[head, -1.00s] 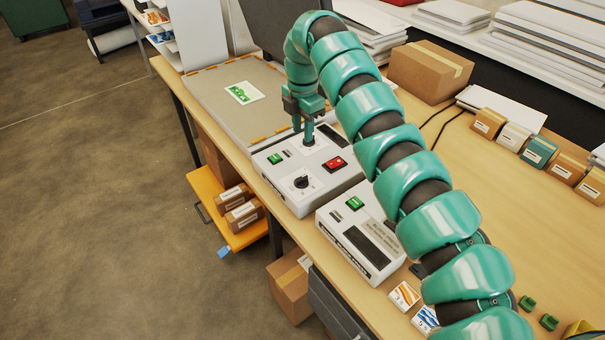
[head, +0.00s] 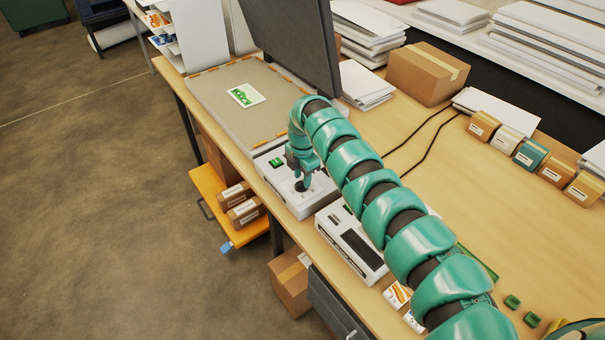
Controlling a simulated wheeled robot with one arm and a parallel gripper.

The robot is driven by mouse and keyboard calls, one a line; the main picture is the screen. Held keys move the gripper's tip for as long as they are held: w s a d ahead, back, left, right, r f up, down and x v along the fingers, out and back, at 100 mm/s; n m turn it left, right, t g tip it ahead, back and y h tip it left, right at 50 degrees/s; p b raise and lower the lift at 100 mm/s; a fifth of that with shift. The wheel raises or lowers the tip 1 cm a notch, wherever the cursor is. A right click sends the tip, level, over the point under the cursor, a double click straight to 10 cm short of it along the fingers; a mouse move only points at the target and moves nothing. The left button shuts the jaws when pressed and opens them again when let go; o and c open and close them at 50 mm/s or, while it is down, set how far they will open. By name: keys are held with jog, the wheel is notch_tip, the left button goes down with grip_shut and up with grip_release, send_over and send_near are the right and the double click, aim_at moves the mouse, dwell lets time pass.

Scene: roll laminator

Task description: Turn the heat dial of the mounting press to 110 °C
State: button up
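The mounting press has a flat grey bed (head: 215,88) with a green-printed card (head: 246,95) on it, and a dark raised lid (head: 290,40) behind. Its white control box (head: 296,207) stands at the bed's near end, with a green switch (head: 276,162) on top. My gripper (head: 301,184) points down at the black dial (head: 300,187) on the near part of the box. The fingertips are at or just above the dial; I cannot tell whether they touch or grip it. The dial's pointer and scale are too small and covered to read. My arm hides the box's far right part.
A second white device (head: 352,249) with a dark display stands just to the right, close to my arm. A cardboard box (head: 427,73) and several small boxes (head: 528,153) stand farther back. The table's middle (head: 440,175) is clear apart from black cables.

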jog(key=shift+f, duration=0.6)
grip_shut()
